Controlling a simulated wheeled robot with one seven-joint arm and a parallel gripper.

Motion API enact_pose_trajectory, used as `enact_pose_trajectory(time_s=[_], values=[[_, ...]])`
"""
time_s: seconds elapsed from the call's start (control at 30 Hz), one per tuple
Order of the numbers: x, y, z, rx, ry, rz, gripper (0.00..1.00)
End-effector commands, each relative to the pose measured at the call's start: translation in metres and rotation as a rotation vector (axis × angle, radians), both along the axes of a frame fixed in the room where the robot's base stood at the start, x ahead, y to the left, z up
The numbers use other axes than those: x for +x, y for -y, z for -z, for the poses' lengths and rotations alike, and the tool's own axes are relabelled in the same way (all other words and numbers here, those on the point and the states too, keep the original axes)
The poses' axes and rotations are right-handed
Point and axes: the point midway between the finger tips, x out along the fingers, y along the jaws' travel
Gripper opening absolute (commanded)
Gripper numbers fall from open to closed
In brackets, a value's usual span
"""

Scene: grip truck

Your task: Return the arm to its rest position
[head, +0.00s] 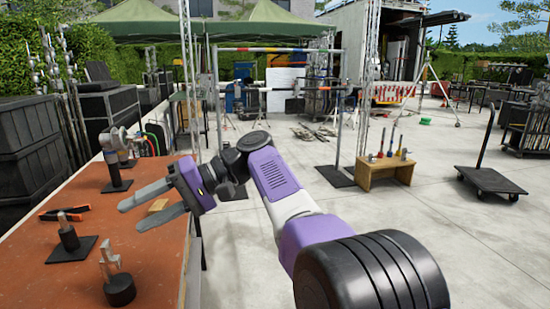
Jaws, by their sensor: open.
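My arm, purple and white with black joints, reaches from the lower right of the head view toward the left. My gripper (166,203) is open, with two grey fingers apart and pointing left. It shows over the right part of the reddish-brown table (165,258). No object shows between the fingers.
On the table are orange-handled pliers (64,212), clamps on black bases (69,238), (118,285) and a taller clamp stand (115,172). A small wooden stand with tools (383,175) and a flat cart (490,180) stand on the right. Open paving lies between.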

Motion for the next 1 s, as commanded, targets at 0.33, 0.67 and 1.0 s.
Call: enact_pose_trajectory(time_s=[0.33, 0.67, 1.0], values=[[0.089, 0.002, 0.037, -0.037, 0.239, 0.336, 0.43], [0.159, 0.073, 0.140, -0.106, 0.498, 0.731, 0.43], [0.142, 0.186, 0.232, -0.183, 0.766, 1.052, 0.43]])
